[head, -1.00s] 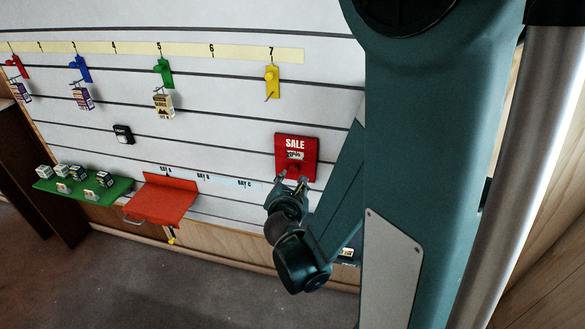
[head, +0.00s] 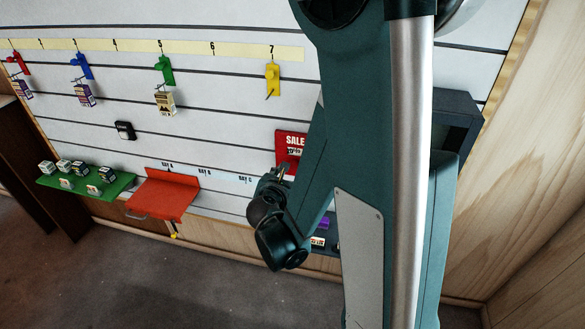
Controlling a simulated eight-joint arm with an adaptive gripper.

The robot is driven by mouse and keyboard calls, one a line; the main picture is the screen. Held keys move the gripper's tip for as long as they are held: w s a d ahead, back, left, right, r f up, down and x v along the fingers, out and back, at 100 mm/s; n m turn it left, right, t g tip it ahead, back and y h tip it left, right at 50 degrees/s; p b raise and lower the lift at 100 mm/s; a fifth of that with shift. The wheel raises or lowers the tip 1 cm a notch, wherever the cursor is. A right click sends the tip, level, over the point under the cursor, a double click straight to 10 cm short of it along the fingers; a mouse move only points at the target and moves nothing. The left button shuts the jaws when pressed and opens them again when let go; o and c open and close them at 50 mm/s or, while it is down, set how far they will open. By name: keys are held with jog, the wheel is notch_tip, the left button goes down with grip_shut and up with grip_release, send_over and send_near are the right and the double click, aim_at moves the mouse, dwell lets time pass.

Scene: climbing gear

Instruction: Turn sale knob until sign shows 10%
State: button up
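The red SALE sign (head: 291,140) hangs on the slatted wall, its right side covered by my arm. A small white number window (head: 293,152) sits under the word SALE; its figures are too small and partly covered to read surely. The sale knob cannot be made out; the lower part of the sign lies behind my gripper. My gripper (head: 279,172) is in front of the sign's lower left edge. Its fingers are small and seen from behind, so I cannot tell whether they are open or shut, or whether they touch anything.
A red tray (head: 160,197) and a green shelf (head: 110,188) with several small boxes are at the left. Colored hooks, such as the yellow one (head: 272,75), line the wall above. A dark frame (head: 455,105) stands behind my arm, and a purple item (head: 323,223) shows below the sign.

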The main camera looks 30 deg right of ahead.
jog(key=b+x, duration=0.1)
jog(key=x, duration=0.6)
dwell(0.4)
jog(key=c, duration=0.9)
